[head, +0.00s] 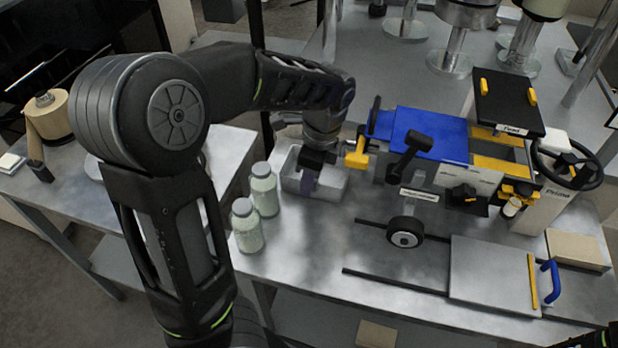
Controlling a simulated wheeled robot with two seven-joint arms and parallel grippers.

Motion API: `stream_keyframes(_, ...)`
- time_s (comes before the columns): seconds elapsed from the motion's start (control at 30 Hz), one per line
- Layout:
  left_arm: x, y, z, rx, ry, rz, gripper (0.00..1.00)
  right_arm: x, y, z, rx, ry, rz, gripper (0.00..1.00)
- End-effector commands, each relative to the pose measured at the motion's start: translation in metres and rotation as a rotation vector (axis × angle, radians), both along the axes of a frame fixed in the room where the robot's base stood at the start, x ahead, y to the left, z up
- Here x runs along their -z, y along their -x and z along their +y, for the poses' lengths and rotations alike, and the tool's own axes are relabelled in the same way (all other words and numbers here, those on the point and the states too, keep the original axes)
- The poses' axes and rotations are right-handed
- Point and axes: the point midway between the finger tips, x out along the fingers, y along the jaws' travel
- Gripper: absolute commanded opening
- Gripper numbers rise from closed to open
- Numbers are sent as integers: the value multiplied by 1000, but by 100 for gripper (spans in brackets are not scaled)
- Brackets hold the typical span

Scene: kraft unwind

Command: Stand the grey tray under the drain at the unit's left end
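The grey tray (334,186) is a small open box at the left end of the unit (430,135), on or just above the metal table; I cannot tell which. A yellow part (357,156), apparently the drain, sticks out from the unit's left end, by the tray's right end. My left gripper (309,181) points down at the tray, its fingers over or inside the left half. The fingers overlap in this view, so I cannot tell whether they grip a wall. Of my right arm only a dark piece shows at the bottom right corner; its gripper is out of view.
Two capped bottles (264,190) (246,226) stand just left of the tray, close to my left arm. A black wheel (405,232) and dark rails (395,283) lie in front of the unit. A flat metal plate (492,275) with a blue handle is at the right. The table front is mostly clear.

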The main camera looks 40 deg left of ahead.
Motion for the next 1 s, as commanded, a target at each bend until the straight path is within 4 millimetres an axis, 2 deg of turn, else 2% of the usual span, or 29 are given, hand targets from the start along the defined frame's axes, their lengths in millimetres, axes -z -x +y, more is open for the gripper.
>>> stream_keyframes(0.13,0,0,0,0,0,0,38,0,0,0,0,0,0,36)
stream_keyframes(0.37,-1,0,0,0,0,0,38,-1,0,0,0,0,0,36)
stream_keyframes(0.53,-10,-1,-1,0,0,-2,38,-2,0,0,0,0,0,36)
stream_keyframes(0.67,-27,-2,-3,0,1,-3,38,-1,0,0,0,0,0,36)
stream_keyframes(1.0,-96,-6,-13,0,0,-4,38,1,0,0,0,0,0,36)
